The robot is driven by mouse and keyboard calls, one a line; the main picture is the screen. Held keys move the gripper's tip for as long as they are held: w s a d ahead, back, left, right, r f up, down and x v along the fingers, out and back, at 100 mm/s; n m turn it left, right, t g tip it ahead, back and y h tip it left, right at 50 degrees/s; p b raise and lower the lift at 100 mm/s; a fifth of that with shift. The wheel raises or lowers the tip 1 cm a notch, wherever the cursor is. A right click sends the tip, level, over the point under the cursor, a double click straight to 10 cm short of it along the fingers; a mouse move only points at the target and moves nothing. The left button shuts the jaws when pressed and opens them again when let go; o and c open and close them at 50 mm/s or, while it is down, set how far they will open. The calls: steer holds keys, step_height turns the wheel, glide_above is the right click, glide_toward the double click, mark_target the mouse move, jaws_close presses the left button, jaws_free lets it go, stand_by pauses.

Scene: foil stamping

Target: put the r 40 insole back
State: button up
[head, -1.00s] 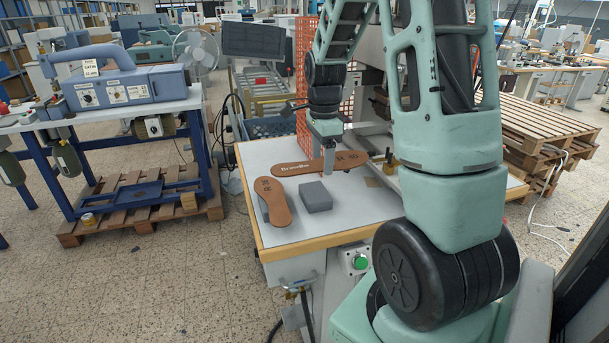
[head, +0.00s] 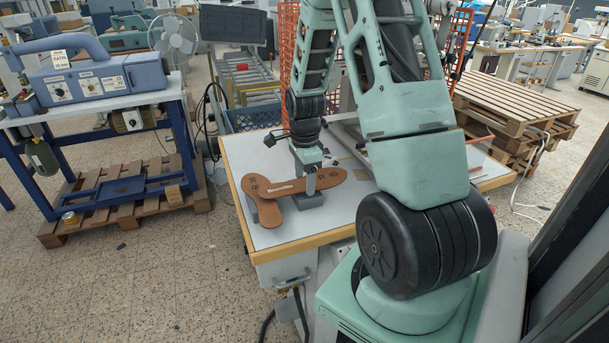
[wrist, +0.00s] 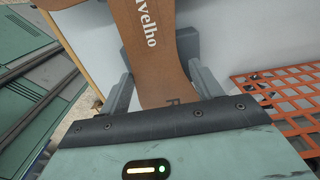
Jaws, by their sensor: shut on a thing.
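My gripper (head: 309,184) is shut on a brown insole (head: 275,188) with white lettering. The insole also shows between the fingers in the wrist view (wrist: 158,50), with a dark R near the palm; the size mark is partly hidden. In the head view it crosses over a second brown insole (head: 267,212), whose far end carries dark marks, and over a grey block (head: 309,201). I cannot tell the gap between the held insole and these. The second insole lies at the table's left side and shows at the wrist view's upper left (wrist: 62,3).
The white table (head: 236,153) has a wooden front edge (head: 305,244). An orange mesh panel (head: 287,62) stands behind it, with a blue crate (head: 252,117) nearby. The table's front strip is mostly clear.

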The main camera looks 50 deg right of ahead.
steer(key=shift+f, duration=0.2)
steer(key=shift+f+b, duration=0.3)
steer(key=o, duration=1.1)
steer(key=shift+c, duration=0.2)
steer(key=shift+r, duration=0.15)
